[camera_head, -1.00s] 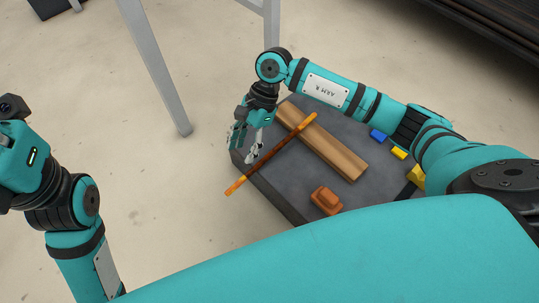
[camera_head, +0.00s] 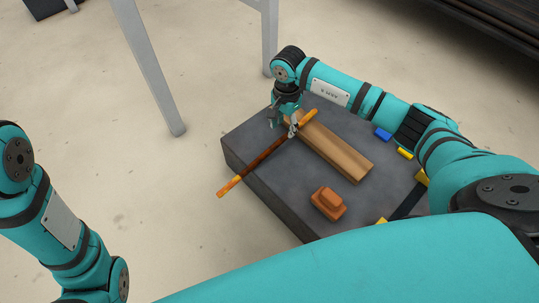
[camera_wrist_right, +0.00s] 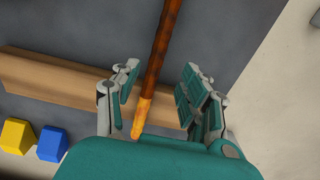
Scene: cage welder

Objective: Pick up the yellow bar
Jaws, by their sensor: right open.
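A long thin bar (camera_head: 255,160) with a rusty brown middle and yellow-orange ends lies slanted across the dark grey platform (camera_head: 245,135). Its lower left end sticks out past the platform's edge. My right gripper (camera_head: 292,128) is over the bar near its upper right end. In the right wrist view, the bar (camera_wrist_right: 160,55) runs between the two open fingers of my right gripper (camera_wrist_right: 157,92), apart from both, and its yellow-orange tip is near the palm. My left gripper is not in view; only links of my left arm show at the left.
A wooden plank (camera_head: 332,145) lies beside the bar; in the right wrist view the plank (camera_wrist_right: 55,78) passes behind the fingers. An orange-brown block (camera_head: 327,203), a blue block (camera_head: 383,134) and small yellow blocks (camera_head: 405,153) are also there. A grey metal leg (camera_head: 150,70) stands behind.

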